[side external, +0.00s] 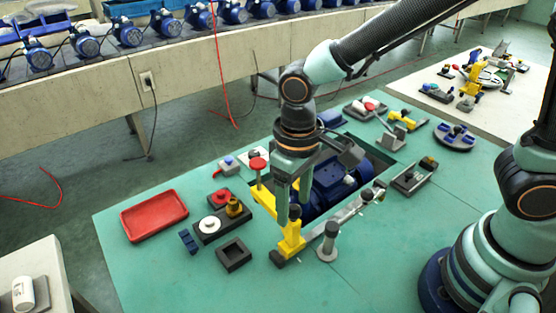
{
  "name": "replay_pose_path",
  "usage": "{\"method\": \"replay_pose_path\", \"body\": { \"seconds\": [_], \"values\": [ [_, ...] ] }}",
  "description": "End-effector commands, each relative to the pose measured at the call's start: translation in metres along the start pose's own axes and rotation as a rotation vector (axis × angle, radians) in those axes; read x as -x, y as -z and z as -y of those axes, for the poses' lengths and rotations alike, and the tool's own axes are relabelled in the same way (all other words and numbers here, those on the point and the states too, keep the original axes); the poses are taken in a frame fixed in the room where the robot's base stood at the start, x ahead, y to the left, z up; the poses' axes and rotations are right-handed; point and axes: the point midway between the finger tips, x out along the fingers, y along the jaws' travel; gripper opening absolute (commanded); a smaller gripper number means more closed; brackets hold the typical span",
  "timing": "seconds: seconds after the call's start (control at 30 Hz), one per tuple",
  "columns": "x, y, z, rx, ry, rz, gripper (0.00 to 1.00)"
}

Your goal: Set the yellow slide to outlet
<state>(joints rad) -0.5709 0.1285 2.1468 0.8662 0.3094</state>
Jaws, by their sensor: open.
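A yellow upright block (291,241), which looks like the yellow slide, stands at the near left end of a grey rail (345,212) in front of the blue pump (332,184). A yellow bar (264,198) runs from it toward the back left, partly hidden by my gripper. I cannot read any outlet marking. My gripper (293,207) points down with its fingers apart and empty, directly above or around the top of the yellow block. I cannot tell whether it touches the block.
A red tray (154,215), a dark square holder (233,255) and a dark block with a brass fitting (235,208) lie to the left. A grey post (328,240) stands close right of the yellow block.

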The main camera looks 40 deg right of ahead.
Motion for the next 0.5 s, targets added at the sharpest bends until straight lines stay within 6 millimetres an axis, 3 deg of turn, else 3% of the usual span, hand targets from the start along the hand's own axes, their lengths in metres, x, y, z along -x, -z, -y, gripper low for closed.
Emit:
{"method": "replay_pose_path", "body": {
  "seconds": [0.17, 0.47, 0.5],
  "values": [
    [-0.0133, -0.0007, -0.0003, 0.0, -0.001, 0.002, 0.66],
    [-0.0149, -0.0002, -0.0001, 0.0, 0.0, 0.0, 0.66],
    [-0.0148, -0.0002, -0.0001, 0.0, 0.0, 0.0, 0.55]
  ]
}}
